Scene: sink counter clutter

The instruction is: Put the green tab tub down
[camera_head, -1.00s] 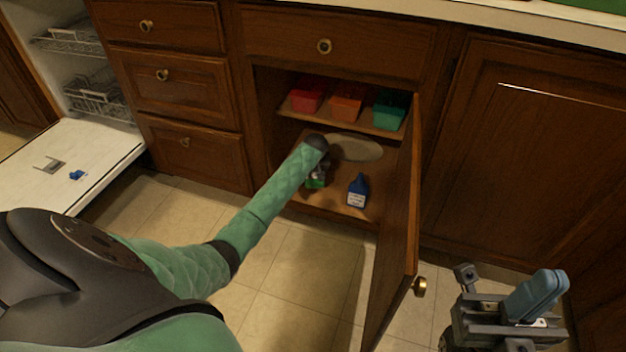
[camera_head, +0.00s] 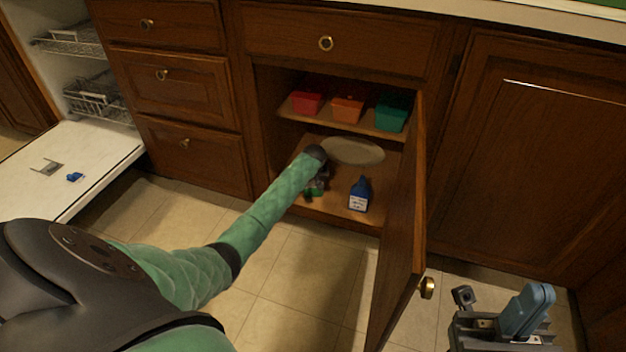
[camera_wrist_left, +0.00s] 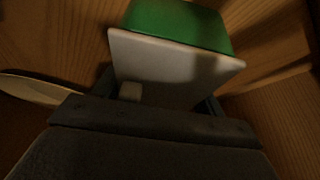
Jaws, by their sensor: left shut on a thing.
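The green tab tub (camera_wrist_left: 180,25) fills the top of the left wrist view, with its pale face toward the camera. In the head view a small green part of the tub (camera_head: 314,194) shows low in the open cabinet. My left gripper (camera_head: 317,181) is shut on the tub at the cabinet floor, left of a blue bottle. My arm hides much of the gripper, and I cannot tell whether the tub touches the floor. My right gripper (camera_head: 503,325) is at the lower right outside the cabinet, beside a blue-grey piece; its jaw state is unclear.
The blue bottle (camera_head: 359,194) stands close right of the tub. A pale oval plate (camera_head: 353,151) lies behind. Red (camera_head: 307,103), orange (camera_head: 347,109) and green (camera_head: 391,114) bins sit on the shelf above. The open door (camera_head: 400,220) bounds the right side.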

